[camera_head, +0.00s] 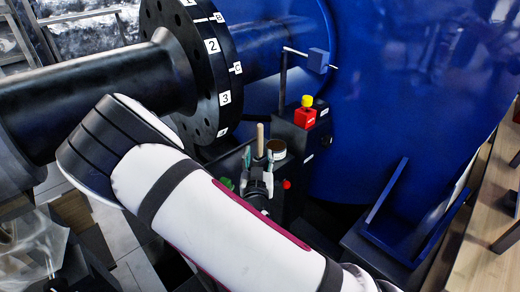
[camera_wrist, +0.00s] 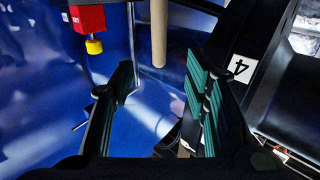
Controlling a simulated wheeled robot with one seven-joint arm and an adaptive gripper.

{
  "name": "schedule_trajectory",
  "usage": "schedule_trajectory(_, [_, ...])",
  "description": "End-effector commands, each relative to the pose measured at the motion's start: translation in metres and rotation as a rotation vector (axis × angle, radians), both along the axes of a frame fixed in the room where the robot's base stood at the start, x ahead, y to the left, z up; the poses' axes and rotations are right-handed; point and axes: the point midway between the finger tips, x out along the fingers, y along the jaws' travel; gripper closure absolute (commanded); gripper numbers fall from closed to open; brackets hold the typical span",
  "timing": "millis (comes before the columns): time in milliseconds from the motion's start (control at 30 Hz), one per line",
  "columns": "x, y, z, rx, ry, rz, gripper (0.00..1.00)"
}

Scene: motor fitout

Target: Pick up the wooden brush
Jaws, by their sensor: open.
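The wooden brush shows as an upright pale wooden handle (camera_head: 260,140) in the head view, at the dark stand in the middle. Its lower part is hidden behind my gripper (camera_head: 258,164). In the wrist view the handle (camera_wrist: 159,32) comes in from the top edge, between the lines of my two fingers. My gripper (camera_wrist: 162,88) is open and empty, with teal pads on both sides. The handle's visible end lies ahead of and between the fingertips, and no contact shows. The bristles are not visible.
A red box with a yellow knob (camera_head: 305,115) and a round tin (camera_head: 277,148) stand close to the handle. A black numbered flange (camera_head: 212,75) is at upper left, before a large blue housing (camera_head: 420,90). A blue bracket (camera_head: 390,220) stands at right.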

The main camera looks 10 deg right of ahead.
Motion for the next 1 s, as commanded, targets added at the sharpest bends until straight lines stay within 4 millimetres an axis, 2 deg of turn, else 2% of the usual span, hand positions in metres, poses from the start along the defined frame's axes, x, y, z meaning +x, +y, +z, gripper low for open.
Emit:
schedule_trajectory(100, [0.024,-0.005,-0.001,0.001,-0.002,-0.002,0.57])
schedule_trajectory(300, [0.056,-0.011,-0.001,0.0,0.001,0.0,0.57])
schedule_trajectory(567, [0.073,-0.015,-0.003,-0.001,0.002,0.0,0.57])
schedule_trajectory(800, [0.105,-0.022,-0.01,0.0,0.001,-0.001,0.57])
schedule_trajectory(1000, [0.117,-0.024,-0.009,0.001,0.003,0.0,0.57])
